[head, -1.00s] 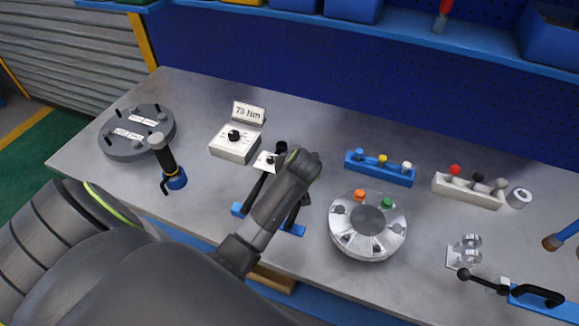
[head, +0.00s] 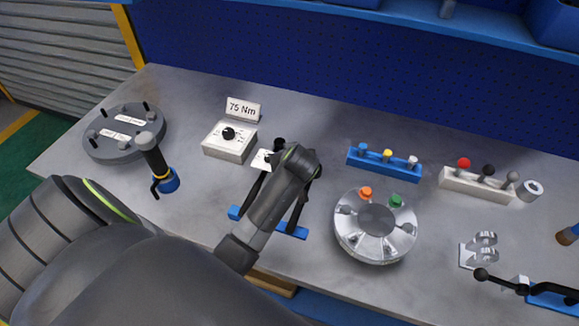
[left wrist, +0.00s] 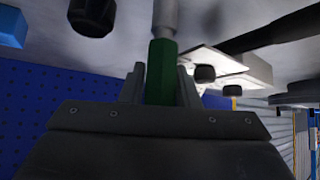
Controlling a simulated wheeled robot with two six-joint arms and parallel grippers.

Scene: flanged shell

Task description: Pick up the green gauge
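The green gauge (left wrist: 161,72) shows in the left wrist view as a green six-sided handle with a grey pin above it. It stands between the two fingers of my left gripper (left wrist: 160,86), which appear to touch it on both sides. In the head view my left forearm and wrist cover the gripper and the gauge, so neither shows there. Whether the gauge touches anything beyond its pin is cut off by the frame edge. My right gripper is in neither view.
Around my left wrist stand a blue-footed black stand (head: 291,231) and a white dial box (head: 229,142). A silver flanged shell (head: 375,250) with orange and green knobs lies to the right. Blue (head: 383,165) and white (head: 475,186) peg racks stand behind. Grey fixture (head: 123,137) far left.

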